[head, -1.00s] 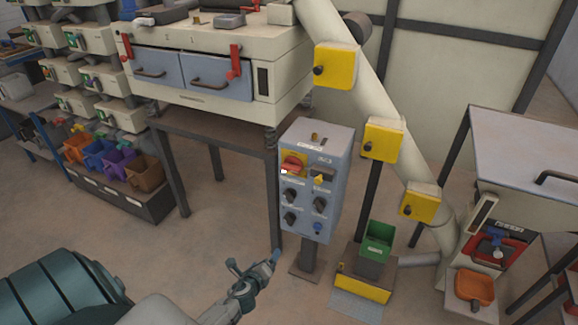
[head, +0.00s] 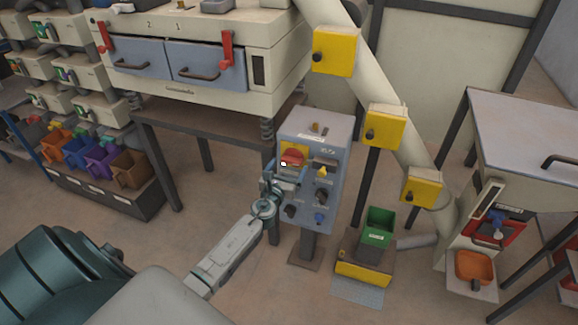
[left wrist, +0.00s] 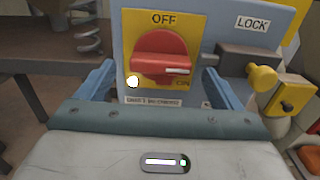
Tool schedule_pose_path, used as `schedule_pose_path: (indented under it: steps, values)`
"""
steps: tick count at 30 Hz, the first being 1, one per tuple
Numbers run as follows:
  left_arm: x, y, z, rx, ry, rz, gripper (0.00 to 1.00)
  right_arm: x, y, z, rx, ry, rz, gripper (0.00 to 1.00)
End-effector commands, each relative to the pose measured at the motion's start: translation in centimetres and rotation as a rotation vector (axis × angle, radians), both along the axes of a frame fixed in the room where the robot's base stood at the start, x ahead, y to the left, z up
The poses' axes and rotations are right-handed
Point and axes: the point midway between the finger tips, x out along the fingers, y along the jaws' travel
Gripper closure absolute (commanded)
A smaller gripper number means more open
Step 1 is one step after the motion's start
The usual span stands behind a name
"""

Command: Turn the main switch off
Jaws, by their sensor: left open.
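The main switch is a red rotary knob (head: 292,157) on a yellow plate, high on the front of a blue-grey control box (head: 318,128). In the left wrist view the knob (left wrist: 160,55) fills the middle. OFF is printed above it and ON at its lower right; its white mark points right, close to ON. My left gripper (head: 287,172) is at the box front, just below the knob. In the left wrist view its blue fingers (left wrist: 158,76) are open, one on each side of the yellow plate. Nothing is held. My right gripper is not in view.
A yellow-knobbed latch (left wrist: 262,78) labelled LOCK sits right of the switch. Dark knobs (head: 290,211) and a blue knob (head: 319,218) are lower on the box. An oven-like machine (head: 190,65) stands behind left; a green bin (head: 379,226) stands right.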

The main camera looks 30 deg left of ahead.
Motion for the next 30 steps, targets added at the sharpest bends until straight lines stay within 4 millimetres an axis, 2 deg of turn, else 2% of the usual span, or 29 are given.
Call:
schedule_pose_path:
  steps: [6, 14, 17, 21, 30]
  values:
    - [1.6, 0.4, -0.1, 0.0, 0.001, 0.001, 0.13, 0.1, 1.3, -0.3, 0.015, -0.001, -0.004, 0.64]
    - [1.7, 0.4, -0.1, -0.001, 0.001, 0.0, 0.13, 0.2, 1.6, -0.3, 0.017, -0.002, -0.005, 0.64]
    - [1.7, 0.4, -0.1, -0.001, 0.001, 0.0, 0.28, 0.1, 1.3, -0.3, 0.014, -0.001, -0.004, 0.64]
    - [1.7, 0.4, -0.1, -0.001, 0.001, 0.0, 0.56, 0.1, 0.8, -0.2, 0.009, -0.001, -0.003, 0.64]
    - [1.6, 0.4, -0.1, -0.028, -0.006, 0.0, 0.57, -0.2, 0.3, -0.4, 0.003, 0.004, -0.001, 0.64]
